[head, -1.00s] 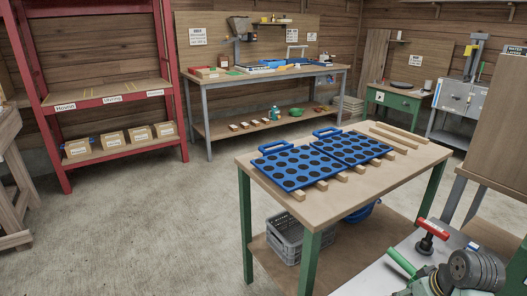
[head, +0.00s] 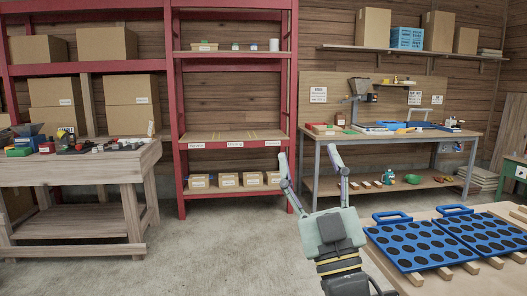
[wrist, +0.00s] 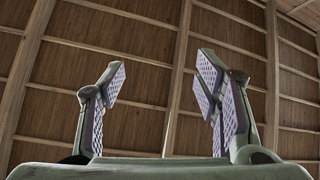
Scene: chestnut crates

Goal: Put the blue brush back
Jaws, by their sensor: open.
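My gripper (head: 309,155) is raised in the middle of the head view, fingers pointing up and spread apart, with nothing between them. I cannot make out the blue brush for certain in any view. Small blue items lie on the back workbench (head: 462,139) and among clutter on the wooden table (head: 90,170) at left, too small to identify.
A table with blue perforated trays (head: 425,245) stands close at the right. A red shelf rack (head: 181,160) holds small labelled bins (head: 228,180) low down. Cardboard boxes (head: 130,100) fill the left shelves. The concrete floor (head: 220,240) ahead is clear.

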